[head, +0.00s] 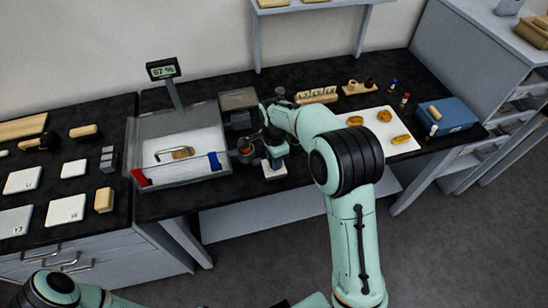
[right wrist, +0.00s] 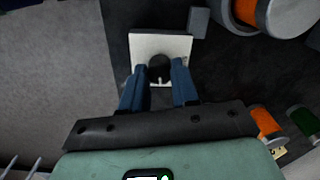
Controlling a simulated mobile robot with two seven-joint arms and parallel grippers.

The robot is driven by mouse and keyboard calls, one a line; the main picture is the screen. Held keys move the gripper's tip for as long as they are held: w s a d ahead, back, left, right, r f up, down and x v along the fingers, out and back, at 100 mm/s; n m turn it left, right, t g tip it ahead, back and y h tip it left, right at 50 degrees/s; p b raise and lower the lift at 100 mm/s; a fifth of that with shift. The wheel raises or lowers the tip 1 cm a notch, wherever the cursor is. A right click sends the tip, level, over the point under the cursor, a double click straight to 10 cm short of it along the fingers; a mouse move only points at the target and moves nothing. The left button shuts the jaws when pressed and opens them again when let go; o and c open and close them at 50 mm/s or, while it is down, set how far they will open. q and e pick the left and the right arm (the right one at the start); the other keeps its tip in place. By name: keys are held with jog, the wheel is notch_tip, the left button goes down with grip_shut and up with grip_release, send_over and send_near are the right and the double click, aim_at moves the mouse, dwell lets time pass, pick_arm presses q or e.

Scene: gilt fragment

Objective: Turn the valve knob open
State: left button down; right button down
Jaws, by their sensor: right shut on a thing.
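The valve knob (right wrist: 160,68) is a small dark round knob with a light pointer mark, on a white square plate (right wrist: 176,43) in the right wrist view. In the head view the white block (head: 274,170) shows on the black bench, but my gripper hides the knob. My right gripper (right wrist: 158,72) has its two blue fingers on either side of the knob, shut on it. In the head view my right gripper (head: 275,150) is over the block. My left arm shows at the bottom left; its gripper is out of view.
A clear-walled box (head: 180,150) with red and blue parts stands left of the block, with a display (head: 163,69) behind. A dark vessel with orange (head: 245,151) is close by. A white tray (head: 402,146) with golden pieces and a blue box (head: 449,118) are at right.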

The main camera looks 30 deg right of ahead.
pick_arm(q)
jog(key=shift+w+r, duration=0.1)
pick_arm(e)
jog(key=shift+m, duration=0.5)
jog(key=c, duration=0.8)
grip_release()
jog(key=shift+c, duration=0.2)
pick_arm(q)
jog(key=shift+w+r+p, duration=0.75)
jog(key=shift+w+r, duration=0.1)
jog(key=shift+r, duration=0.1)
pick_arm(e)
notch_tip(320, 180, up, 13)
jog(key=shift+r, duration=0.15)
